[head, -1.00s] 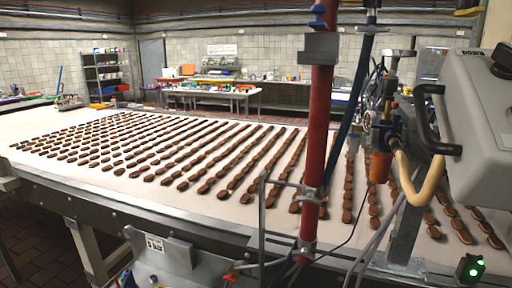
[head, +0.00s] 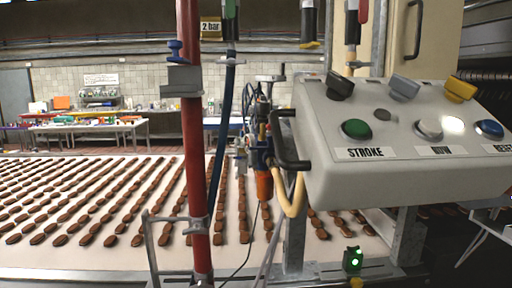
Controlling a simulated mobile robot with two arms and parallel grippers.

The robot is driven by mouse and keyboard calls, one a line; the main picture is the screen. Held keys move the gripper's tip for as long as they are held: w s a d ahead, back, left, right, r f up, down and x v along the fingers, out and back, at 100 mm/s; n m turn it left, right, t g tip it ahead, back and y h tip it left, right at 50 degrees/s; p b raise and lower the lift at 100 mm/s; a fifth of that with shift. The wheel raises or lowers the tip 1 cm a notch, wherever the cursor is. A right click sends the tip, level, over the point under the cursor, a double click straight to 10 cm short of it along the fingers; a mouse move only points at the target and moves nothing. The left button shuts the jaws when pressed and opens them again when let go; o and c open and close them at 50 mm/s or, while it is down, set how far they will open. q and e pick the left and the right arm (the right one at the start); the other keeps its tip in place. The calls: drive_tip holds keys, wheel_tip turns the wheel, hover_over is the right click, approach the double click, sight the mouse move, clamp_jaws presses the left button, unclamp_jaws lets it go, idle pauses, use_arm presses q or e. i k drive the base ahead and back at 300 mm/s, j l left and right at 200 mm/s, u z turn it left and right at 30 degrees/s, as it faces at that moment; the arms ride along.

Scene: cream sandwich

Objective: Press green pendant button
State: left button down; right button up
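A grey control box (head: 400,165) fills the right side of the head view. A round green button (head: 356,129) sits on its left part above a label reading STROKE. Beside it on the box are a white button (head: 429,129), a blue button (head: 488,129) and black, grey and yellow knobs along the top. A small black box with lit green lights (head: 353,259) is low on the frame below the conveyor edge. Whether it or the STROKE button is the pendant button, I cannot tell. Neither of my grippers shows.
A red vertical pipe (head: 194,140) stands left of the control box. A black handle (head: 289,140) juts from the box's left side. A white conveyor belt (head: 120,252) with rows of brown biscuits runs behind. Work tables (head: 85,130) stand at the back.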

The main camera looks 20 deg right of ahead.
sight(357, 127)
drive_tip(key=l+z, duration=0.2)
drive_tip(key=z, duration=1)
drive_tip(key=k+j, duration=0.1)
drive_tip(key=j, duration=0.3)
